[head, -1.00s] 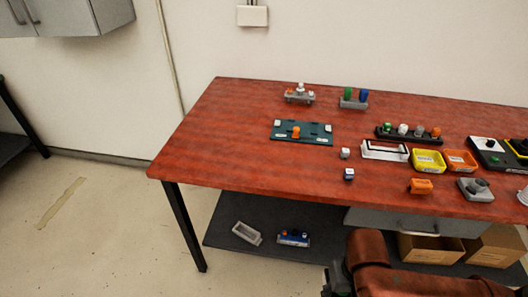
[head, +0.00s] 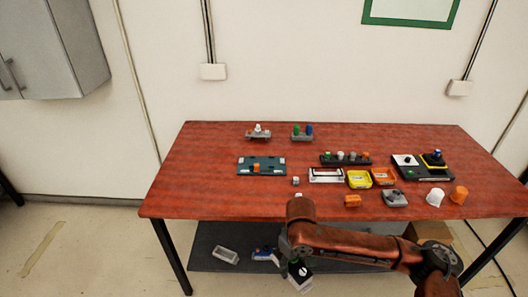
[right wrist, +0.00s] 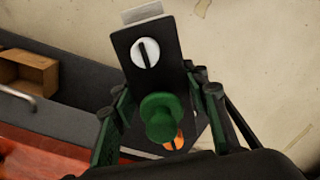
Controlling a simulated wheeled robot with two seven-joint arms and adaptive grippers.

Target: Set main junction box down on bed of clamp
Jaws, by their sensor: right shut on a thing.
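My right gripper (head: 296,264) is low in front of the table's front edge, over the lower shelf. It is shut on a dark box (right wrist: 140,78), taken to be the main junction box, with a white slotted disc and a green knob. The box also shows small in the head view (head: 301,277). It is held clear of the tabletop. Which thing is the clamp is unclear; a grey fixture with dark knobs (head: 395,199) sits near the front edge, and a black base with white and yellow parts (head: 424,173) stands behind it. My left gripper is not in view.
On the red table (head: 220,198) stand a dark green plate (head: 275,161), a white frame (head: 326,176), a yellow bin (head: 359,181), an orange bin (head: 383,177) and white and orange cups. The left front of the table is bare. The lower shelf holds a grey tray (head: 226,256).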

